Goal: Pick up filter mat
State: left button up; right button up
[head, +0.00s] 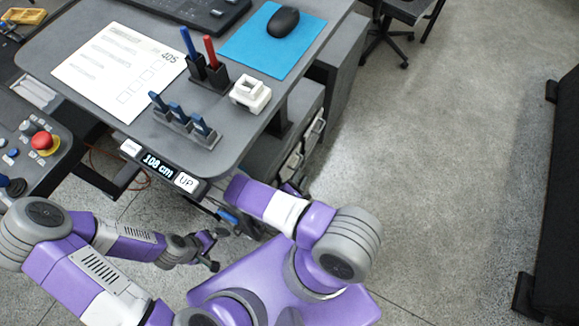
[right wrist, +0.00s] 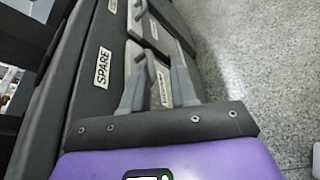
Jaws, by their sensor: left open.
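I cannot make out a filter mat in either view. My left gripper (head: 211,252) is open and empty, low in front of the desk's near edge. My right gripper (right wrist: 158,66) has its two grey fingers apart in the right wrist view, in front of dark drawer fronts. A drawer handle (right wrist: 149,68) shows between or just beyond the fingers; I cannot tell whether they touch it. In the head view my right arm hides most of that gripper. A drawer front (right wrist: 104,67) is labelled SPARE.
The grey desk (head: 230,140) holds a paper sheet (head: 118,68), pen holders, a white block (head: 250,94), a blue mouse pad (head: 262,50) and a keyboard. A height display (head: 158,168) sits on its front edge. A panel with a red button (head: 43,141) stands left.

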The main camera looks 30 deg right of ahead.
aim_at(298, 164)
jog(key=shift+n+t+y, duration=0.4)
jog(key=shift+n+t, duration=0.1)
jog(key=shift+t, duration=0.1)
jog(key=w+d+f, duration=0.1)
jog(key=w+d+f+b, duration=0.1)
jog(key=w, duration=0.1)
jog(key=w+d+b, duration=0.1)
jog(key=w, duration=0.1)
jog(key=shift+w+f, duration=0.2)
jog(key=shift+f, duration=0.2)
jog(key=shift+w+d+f+b, duration=0.1)
jog(key=shift+w+d+b, duration=0.2)
jog(key=shift+w+d, duration=0.05)
grip_shut()
